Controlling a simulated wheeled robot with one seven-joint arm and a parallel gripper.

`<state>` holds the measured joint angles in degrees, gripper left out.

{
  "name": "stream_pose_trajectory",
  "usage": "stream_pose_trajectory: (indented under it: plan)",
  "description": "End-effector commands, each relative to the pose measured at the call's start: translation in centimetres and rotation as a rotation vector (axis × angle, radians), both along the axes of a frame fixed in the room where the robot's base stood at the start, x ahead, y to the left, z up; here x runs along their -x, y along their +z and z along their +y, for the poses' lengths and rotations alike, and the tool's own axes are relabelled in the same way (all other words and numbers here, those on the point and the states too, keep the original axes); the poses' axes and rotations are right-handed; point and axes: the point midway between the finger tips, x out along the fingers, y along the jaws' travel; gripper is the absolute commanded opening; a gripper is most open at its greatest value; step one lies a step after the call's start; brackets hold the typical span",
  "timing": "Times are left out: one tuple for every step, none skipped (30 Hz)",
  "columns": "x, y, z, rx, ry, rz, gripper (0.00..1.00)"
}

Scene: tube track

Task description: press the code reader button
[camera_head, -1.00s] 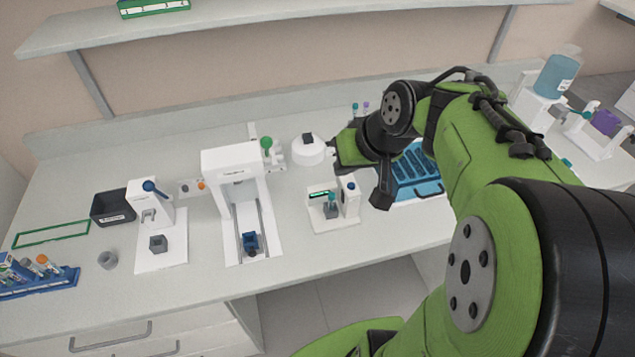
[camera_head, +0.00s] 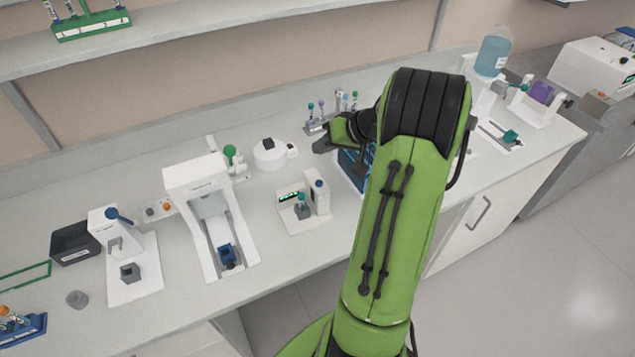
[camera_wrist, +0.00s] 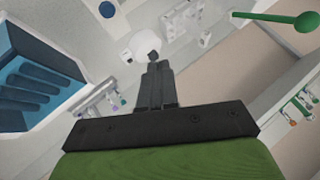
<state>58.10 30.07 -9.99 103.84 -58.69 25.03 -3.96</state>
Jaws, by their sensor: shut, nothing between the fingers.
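A small white device with a green-lit display, which looks like the code reader (camera_head: 302,207), stands mid-bench in the head view. A tube with a teal cap stands in a grey holder on it, and a blue round button (camera_head: 319,183) tops its post. In the wrist view a blue round button (camera_wrist: 106,9) shows near the top edge. My gripper (camera_head: 322,146) is shut and empty, above the bench and up-picture from the code reader, apart from it. Its closed fingers (camera_wrist: 158,68) also show in the wrist view, away from the button.
A round white device (camera_head: 269,154) with a dark top is left of my gripper. A blue rack (camera_head: 352,170) is partly hidden behind my arm. Bench in front of the code reader is clear.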

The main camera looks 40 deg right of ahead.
Motion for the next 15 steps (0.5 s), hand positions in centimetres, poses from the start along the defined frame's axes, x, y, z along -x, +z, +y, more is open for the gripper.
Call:
stream_pose_trajectory:
  plan:
    - [0.0,-0.8,0.0,-0.001,0.000,0.001,0.00]
    - [0.0,-1.2,0.0,-0.001,0.000,0.001,0.00]
    - [0.0,-1.7,0.0,0.000,-0.001,0.002,0.00]
    - [0.0,-2.1,0.0,0.000,-0.001,0.002,0.00]
    - [0.0,-2.6,0.0,0.000,0.000,0.002,0.00]
    - [0.0,-3.2,0.0,-0.001,-0.001,0.003,0.00]
    - [0.0,-3.7,0.0,-0.001,-0.001,0.003,0.00]
    - [0.0,-4.2,0.0,-0.001,-0.001,0.003,0.00]
    - [0.0,-4.8,0.0,-0.001,0.000,0.003,0.00]
    - [0.0,-5.3,0.0,-0.001,0.000,0.003,0.00]
    - [0.0,-5.7,0.1,-0.001,0.000,0.003,0.00]
    - [0.0,-6.3,0.1,-0.001,0.000,0.003,0.00]
    - [0.0,-6.8,0.1,-0.001,0.000,0.003,0.00]
    - [0.0,-7.2,0.1,0.000,0.000,0.002,0.00]
    - [0.0,-7.7,0.1,-0.001,0.000,0.002,0.00]
